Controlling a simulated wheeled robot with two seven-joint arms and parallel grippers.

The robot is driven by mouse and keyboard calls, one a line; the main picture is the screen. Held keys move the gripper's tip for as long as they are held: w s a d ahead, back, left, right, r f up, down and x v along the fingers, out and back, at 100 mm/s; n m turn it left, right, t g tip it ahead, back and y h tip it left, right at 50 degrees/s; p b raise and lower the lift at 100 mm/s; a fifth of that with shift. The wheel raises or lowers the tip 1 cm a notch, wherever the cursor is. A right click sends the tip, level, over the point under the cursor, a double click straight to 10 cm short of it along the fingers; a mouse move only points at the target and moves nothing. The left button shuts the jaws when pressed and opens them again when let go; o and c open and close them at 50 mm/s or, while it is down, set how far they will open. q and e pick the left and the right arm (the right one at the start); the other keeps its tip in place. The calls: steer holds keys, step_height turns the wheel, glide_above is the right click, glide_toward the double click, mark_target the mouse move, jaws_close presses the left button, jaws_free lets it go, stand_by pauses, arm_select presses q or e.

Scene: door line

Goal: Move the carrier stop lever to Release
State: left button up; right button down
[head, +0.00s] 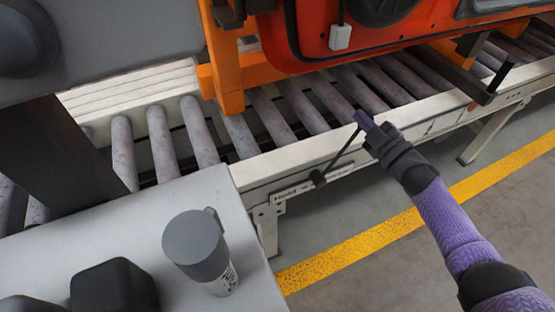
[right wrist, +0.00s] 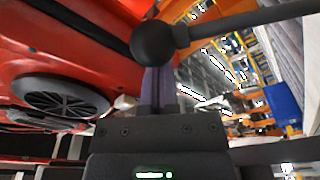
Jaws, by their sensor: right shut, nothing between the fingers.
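The carrier stop lever (head: 338,157) is a thin black rod on the side rail of the roller conveyor. It slants up and right from a dark pivot (head: 318,179) to my right gripper (head: 361,119). A label plate (head: 297,189) lies at the pivot; its lettering is too small to read surely. In the right wrist view the lever's black ball knob (right wrist: 160,43) covers the tips of the shut purple fingers (right wrist: 157,88), and its rod runs off right. The fingers hold nothing; I cannot tell whether they touch the knob. My left gripper is out of view.
An orange-red car door (head: 370,40) hangs in an orange carrier frame (head: 226,60) above the grey rollers (head: 160,145). A grey-lidded cup (head: 195,245) stands on a light table (head: 150,225) at lower left. Open floor with a yellow line (head: 330,262) lies along the conveyor.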

steer(key=shift+w+d+f+m, duration=0.15)
steer(key=shift+d+m, duration=0.15)
steer(key=shift+d, duration=0.05)
steer(key=shift+d, duration=0.1)
stand_by(0.3)
